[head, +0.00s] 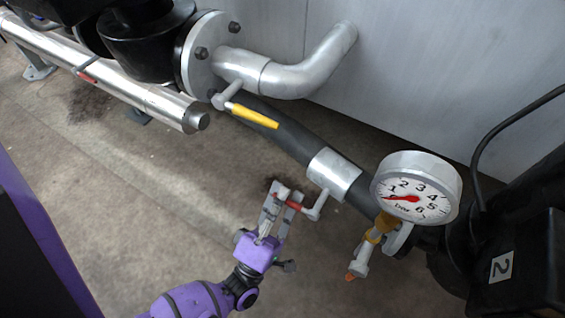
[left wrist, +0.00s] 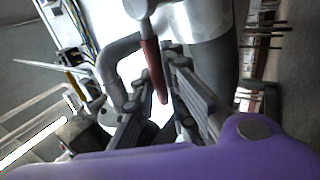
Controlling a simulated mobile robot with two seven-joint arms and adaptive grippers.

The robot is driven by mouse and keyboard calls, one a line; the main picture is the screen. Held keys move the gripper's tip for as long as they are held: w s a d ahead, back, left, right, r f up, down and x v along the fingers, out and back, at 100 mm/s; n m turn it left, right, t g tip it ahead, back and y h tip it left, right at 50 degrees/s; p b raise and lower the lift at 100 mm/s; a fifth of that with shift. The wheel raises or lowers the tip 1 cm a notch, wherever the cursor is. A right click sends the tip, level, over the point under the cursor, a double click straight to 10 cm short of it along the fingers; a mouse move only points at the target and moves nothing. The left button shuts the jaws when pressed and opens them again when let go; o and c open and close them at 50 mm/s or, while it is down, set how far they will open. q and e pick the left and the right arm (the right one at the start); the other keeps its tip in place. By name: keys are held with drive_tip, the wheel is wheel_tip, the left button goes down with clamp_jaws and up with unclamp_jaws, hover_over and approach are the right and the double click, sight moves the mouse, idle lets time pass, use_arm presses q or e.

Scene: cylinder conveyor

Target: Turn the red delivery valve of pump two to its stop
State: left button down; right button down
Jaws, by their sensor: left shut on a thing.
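The red delivery valve has a red lever (head: 292,205) on a grey stem (head: 317,207), below a silver collar (head: 335,174) on the black pipe. My left gripper (head: 282,203) is shut on the red lever, with a finger on either side of it. In the left wrist view the red lever (left wrist: 153,70) runs down between the grey fingers, and its tip shows. Pump two (head: 520,262) is the black body at the right with a "2" label. My right gripper is not in view.
A pressure gauge (head: 417,187) stands right of the valve, its needle near the low end. A small orange-tipped valve (head: 360,262) hangs below it. A yellow lever (head: 255,117) sits up the pipe. A silver pipe (head: 120,85) runs at upper left. The floor (head: 130,210) left of my gripper is clear.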

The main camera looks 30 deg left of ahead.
use_arm(q)
drive_tip(key=c, duration=1.7)
unclamp_jaws()
drive_tip(key=shift+f, duration=0.1)
drive_tip(key=shift+c, duration=0.2)
drive_tip(key=shift+s, duration=0.1)
drive_tip(key=v, duration=0.7)
drive_tip(key=shift+s, duration=0.2)
drive_tip(key=shift+f, duration=0.15)
